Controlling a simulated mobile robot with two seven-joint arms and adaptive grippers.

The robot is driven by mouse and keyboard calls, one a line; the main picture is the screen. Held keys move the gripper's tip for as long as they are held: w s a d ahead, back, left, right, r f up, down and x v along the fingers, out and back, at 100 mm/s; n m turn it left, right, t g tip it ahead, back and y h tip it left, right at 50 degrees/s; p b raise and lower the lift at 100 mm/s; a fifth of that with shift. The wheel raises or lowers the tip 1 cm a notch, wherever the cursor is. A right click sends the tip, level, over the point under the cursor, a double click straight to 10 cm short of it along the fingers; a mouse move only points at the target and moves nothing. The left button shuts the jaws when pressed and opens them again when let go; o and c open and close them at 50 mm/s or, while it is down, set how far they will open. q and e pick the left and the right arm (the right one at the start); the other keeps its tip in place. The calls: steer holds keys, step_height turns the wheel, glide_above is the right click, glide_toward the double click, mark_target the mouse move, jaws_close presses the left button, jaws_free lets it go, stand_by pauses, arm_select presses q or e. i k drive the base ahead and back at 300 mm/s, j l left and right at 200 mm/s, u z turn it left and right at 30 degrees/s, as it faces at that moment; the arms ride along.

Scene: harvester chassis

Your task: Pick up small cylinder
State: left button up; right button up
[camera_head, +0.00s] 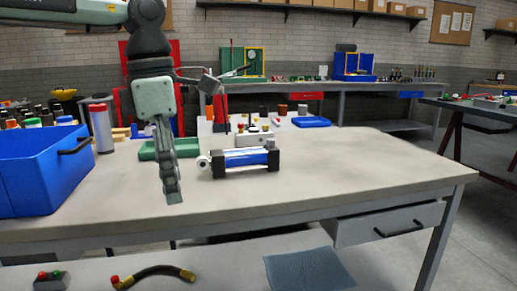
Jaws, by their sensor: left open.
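A small cylinder (247,157) lies on the workbench near its middle, with a blue and silver body, black end blocks and a white round eye at its left end. My left gripper (171,190) hangs pointing down to the left of the cylinder, seen nearly edge-on. It is open with nothing between its fingers, and it looks apart from the cylinder. My right gripper is not in view.
A blue crate (38,178) stands at the bench's left, beside a grey and red canister (101,128). A green tray (186,148) lies behind my gripper. A white control box (255,137) stands behind the cylinder. The bench's right part (375,165) is clear.

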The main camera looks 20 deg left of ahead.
mark_target(269, 156)
steer(key=i, duration=1.15)
